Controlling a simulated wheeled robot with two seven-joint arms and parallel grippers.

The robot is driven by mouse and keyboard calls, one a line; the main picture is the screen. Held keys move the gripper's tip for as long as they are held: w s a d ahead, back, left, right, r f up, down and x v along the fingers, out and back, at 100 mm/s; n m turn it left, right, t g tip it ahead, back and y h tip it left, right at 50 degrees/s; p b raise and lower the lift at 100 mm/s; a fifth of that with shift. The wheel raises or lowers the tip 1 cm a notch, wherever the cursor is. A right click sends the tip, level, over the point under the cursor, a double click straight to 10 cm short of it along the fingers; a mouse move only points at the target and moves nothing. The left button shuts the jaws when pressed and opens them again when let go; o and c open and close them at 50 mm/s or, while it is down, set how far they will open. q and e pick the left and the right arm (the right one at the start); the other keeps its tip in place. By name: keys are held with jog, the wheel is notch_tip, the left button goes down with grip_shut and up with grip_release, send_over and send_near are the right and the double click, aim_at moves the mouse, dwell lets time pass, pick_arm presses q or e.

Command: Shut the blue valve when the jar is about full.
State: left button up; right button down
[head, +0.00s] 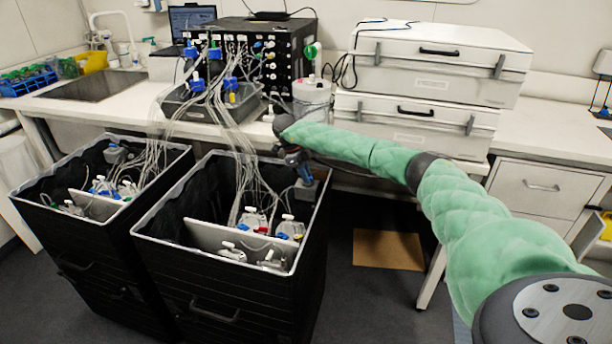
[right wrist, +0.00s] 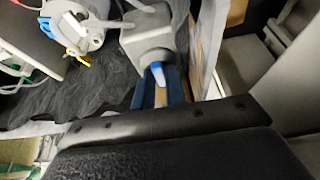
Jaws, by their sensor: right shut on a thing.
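My right gripper (head: 296,158) is at the back right corner of the right black bin, partly hidden by its own arm. In the right wrist view my right gripper (right wrist: 158,88) is shut on the blue valve (right wrist: 158,70), a small blue and white lever on a grey block (right wrist: 148,42). That grey block also shows in the head view (head: 307,190), inside the bin's rim. A pale jar (head: 312,98) stands on the bench behind the arm; I cannot tell its fill level. My left gripper is not in view.
The right bin (head: 230,300) and left bin (head: 95,270) hold several bottles with tubes running up to the tray (head: 212,104) on the bench. Another grey block (head: 115,153) sits on the left bin. White cases (head: 430,75) are stacked at right. A brown mat (head: 388,250) lies on the floor.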

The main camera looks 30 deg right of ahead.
jog(key=shift+r, duration=0.1)
jog(key=c, duration=1.5)
grip_release()
jog(key=shift+o, duration=0.3)
jog(key=shift+r, duration=0.1)
